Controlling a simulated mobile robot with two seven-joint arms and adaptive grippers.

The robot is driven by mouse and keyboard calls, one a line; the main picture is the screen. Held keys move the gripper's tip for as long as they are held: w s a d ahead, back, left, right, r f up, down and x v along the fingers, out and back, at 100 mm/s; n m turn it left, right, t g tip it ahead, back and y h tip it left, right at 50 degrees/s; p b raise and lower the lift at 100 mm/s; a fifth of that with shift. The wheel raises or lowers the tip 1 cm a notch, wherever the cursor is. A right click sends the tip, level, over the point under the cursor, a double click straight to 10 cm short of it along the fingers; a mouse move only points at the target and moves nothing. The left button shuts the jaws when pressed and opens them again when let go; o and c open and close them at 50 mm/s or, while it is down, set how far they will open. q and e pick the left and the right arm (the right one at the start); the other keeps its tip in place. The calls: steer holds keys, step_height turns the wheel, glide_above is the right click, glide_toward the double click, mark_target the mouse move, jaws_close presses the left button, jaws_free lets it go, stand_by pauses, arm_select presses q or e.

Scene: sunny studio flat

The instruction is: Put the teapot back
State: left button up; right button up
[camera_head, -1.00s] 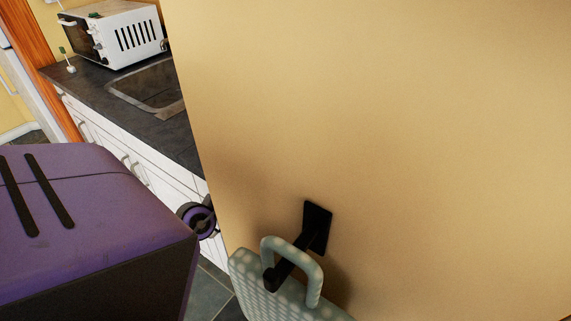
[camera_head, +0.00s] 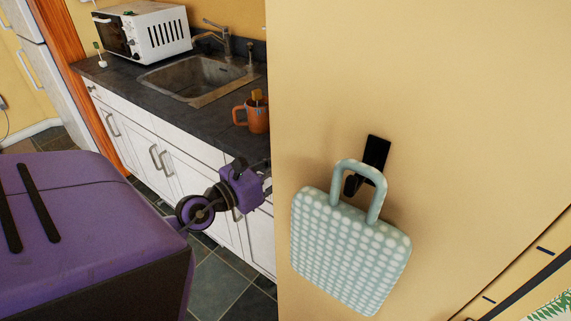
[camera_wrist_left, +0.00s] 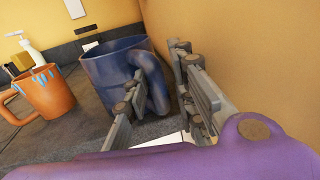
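A dark blue vessel (camera_wrist_left: 112,75) with a thick handle stands on the dark counter in the left wrist view. No spout or lid shows, so I cannot tell whether it is the teapot. My left gripper (camera_wrist_left: 158,65) is open, with its fingers on either side of the vessel's handle; whether they touch it is unclear. In the head view my left arm reaches toward the counter, and its gripper is hidden behind the yellow wall's edge. The blue vessel is also hidden there. My right gripper is in neither current view.
An orange mug (camera_head: 257,117) stands on the counter (camera_head: 125,83) near the sink (camera_head: 195,77); it also shows in the left wrist view (camera_wrist_left: 47,97). A white microwave (camera_head: 150,35) stands behind. The yellow wall (camera_head: 450,90) carries a dotted teal board (camera_head: 345,250) on a black hook.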

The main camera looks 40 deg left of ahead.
arm_select(q)
steer(key=shift+s, duration=0.2)
steer(key=o, duration=1.9)
steer(key=shift+a, duration=0.1)
steer(key=shift+o, duration=0.2)
steer(key=s+a, duration=0.1)
steer(key=s, duration=1.1)
steer(key=shift+a, duration=0.35)
steer(key=shift+w, duration=0.1)
